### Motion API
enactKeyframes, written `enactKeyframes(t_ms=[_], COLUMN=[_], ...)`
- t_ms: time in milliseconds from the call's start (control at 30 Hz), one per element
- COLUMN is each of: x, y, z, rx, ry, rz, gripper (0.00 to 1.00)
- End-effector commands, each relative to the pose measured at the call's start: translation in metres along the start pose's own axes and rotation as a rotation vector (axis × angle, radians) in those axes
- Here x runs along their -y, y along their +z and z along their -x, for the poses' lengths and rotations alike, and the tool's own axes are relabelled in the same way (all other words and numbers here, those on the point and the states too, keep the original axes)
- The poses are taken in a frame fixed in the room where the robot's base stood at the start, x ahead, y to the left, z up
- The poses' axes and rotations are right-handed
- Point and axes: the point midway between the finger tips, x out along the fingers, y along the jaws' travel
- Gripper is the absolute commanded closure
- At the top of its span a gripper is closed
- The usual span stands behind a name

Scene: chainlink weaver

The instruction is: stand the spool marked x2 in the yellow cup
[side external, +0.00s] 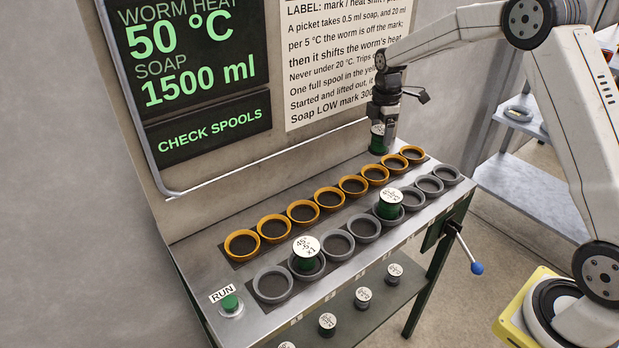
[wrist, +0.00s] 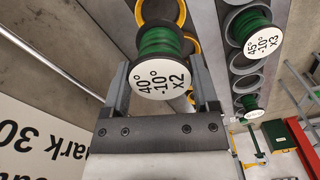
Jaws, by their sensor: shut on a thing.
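My gripper (side external: 380,122) is shut on a green spool whose white top is marked 40°, -10°, x2. In the wrist view this spool (wrist: 161,78) sits between my two fingers (wrist: 161,68), its label facing the camera. In the side view the spool (side external: 378,140) hangs upright behind the far right part of the row of yellow cups (side external: 329,193). The gap between its bottom and the bench top cannot be told. The yellow cups look empty in the side view. Some also show behind the spool in the wrist view (wrist: 181,14).
A row of grey cups (side external: 337,245) runs in front of the yellow ones. A spool marked x1 (side external: 306,250) and one marked x3 (side external: 389,204) stand in it. A RUN button (side external: 230,304) is at front left. Several spools (side external: 363,297) are on the lower shelf.

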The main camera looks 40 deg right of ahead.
Motion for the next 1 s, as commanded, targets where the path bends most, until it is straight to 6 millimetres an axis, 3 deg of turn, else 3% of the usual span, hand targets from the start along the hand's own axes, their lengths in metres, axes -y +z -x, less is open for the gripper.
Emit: enactKeyframes(t_ms=[367, 800, 1000], x=[0.0, 0.001, 0.0], y=[-0.001, -0.001, 0.0], z=[-0.012, -0.056, -0.055], rx=[0.0, 0.0, 0.0], ry=[-0.001, -0.001, 0.001], rz=[0.0, 0.0, 0.0], gripper=[0.95, 0.95, 0.95])
